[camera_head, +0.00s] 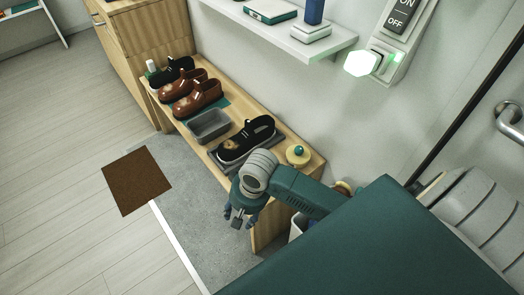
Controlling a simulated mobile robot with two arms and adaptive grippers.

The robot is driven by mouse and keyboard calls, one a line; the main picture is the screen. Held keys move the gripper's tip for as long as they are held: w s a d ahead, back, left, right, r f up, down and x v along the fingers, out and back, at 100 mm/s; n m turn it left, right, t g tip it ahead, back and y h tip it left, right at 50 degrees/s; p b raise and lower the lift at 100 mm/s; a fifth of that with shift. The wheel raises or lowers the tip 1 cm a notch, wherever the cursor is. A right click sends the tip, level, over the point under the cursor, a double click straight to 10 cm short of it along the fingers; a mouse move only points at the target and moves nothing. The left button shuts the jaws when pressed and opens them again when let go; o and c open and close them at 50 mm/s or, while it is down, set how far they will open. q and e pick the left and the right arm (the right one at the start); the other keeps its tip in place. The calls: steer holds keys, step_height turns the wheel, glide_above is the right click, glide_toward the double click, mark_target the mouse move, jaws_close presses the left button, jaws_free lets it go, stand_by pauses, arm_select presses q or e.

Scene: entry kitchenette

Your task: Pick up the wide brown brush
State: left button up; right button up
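I cannot pick out a wide brown brush for sure in the head view. A black shoe (256,136) stands on a dark grey pad on the wooden bench (173,121); a tan-brown patch (231,145) shows at its near end, and I cannot tell whether it is dirt or a separate thing. My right gripper (239,216) points down in front of the bench's near end, past the black shoe. Its dark fingers are spread, with nothing seen between them. My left gripper is not in view.
A grey tray (209,125), brown shoes (197,96) and another black shoe (172,73) line the bench. A yellow round container with a teal top (298,155) stands at its near end. A white shelf (289,37) hangs above. A brown mat (137,182) lies on open floor.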

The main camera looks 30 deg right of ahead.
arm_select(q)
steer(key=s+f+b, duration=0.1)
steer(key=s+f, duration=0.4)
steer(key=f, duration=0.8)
arm_select(e)
steer(key=w+d+r+m, duration=0.3)
steer(key=d+m, duration=0.1)
steer(key=d, duration=0.1)
steer(key=w+d+r+m+g+h, duration=0.1)
steer(key=w+d+r+m, duration=0.3)
steer(key=d, duration=0.1)
steer(key=w+d+r+m+g, duration=0.1)
steer(key=w+d+r+m, duration=0.2)
steer(key=d+r+m, duration=0.1)
steer(key=shift+w+d+m+h, duration=0.15)
steer(key=shift+d+m+h, duration=0.15)
steer(key=shift+d, duration=0.3)
steer(key=shift+d+f, duration=0.15)
steer(key=shift+f, duration=0.05)
step_height(320, 180, down, 4)
steer(key=shift+r+b, duration=0.1)
steer(key=shift+b, duration=0.6)
steer(key=shift+f, duration=0.95)
step_height(320, 180, down, 4)
steer(key=shift+w+f+b, duration=0.15)
steer(key=shift+b, duration=0.8)
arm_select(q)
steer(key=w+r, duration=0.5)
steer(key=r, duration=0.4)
